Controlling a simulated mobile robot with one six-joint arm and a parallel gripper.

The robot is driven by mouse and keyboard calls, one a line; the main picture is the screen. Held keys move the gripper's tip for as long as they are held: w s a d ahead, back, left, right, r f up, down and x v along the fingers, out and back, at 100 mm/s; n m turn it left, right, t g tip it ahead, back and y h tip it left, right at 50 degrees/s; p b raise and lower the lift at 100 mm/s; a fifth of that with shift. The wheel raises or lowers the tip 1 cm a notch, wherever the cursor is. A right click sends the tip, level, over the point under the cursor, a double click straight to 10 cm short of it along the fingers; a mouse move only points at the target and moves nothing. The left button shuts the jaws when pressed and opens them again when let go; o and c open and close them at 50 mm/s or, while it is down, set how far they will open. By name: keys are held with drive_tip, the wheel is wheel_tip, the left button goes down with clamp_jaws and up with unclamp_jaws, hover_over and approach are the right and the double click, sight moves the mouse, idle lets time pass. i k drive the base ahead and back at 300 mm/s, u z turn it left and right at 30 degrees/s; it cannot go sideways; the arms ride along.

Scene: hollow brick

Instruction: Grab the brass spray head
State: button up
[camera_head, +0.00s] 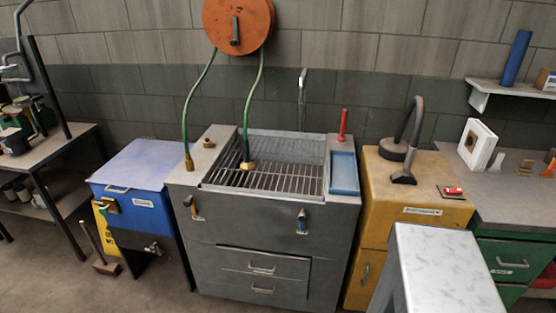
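A green hose (251,108) hangs in two lengths from a round orange reel on the wall. One length ends in a brass fitting (246,166) over the wire rack of the grey sink cabinet. The other ends in a slim brass piece (188,162) at the cabinet's left edge. A small separate brass piece (208,143) sits on the cabinet's left ledge. I cannot tell for sure which of these brass pieces is the spray head. My gripper is not in view.
The grey sink cabinet (230,226) has a red-handled tool (342,125) and a blue tray (344,172) on its right side. A blue bin (140,178) stands left, a yellow cabinet (425,207) right. A pale, marbled-top block (440,262) fills the near right foreground.

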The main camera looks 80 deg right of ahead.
sight(248, 165)
drive_tip(key=z, duration=0.1)
drive_tip(key=k, duration=0.45)
drive_tip(key=z, duration=0.6)
drive_tip(key=k, duration=0.95)
drive_tip(key=u, duration=0.15)
drive_tip(key=i, duration=0.95)
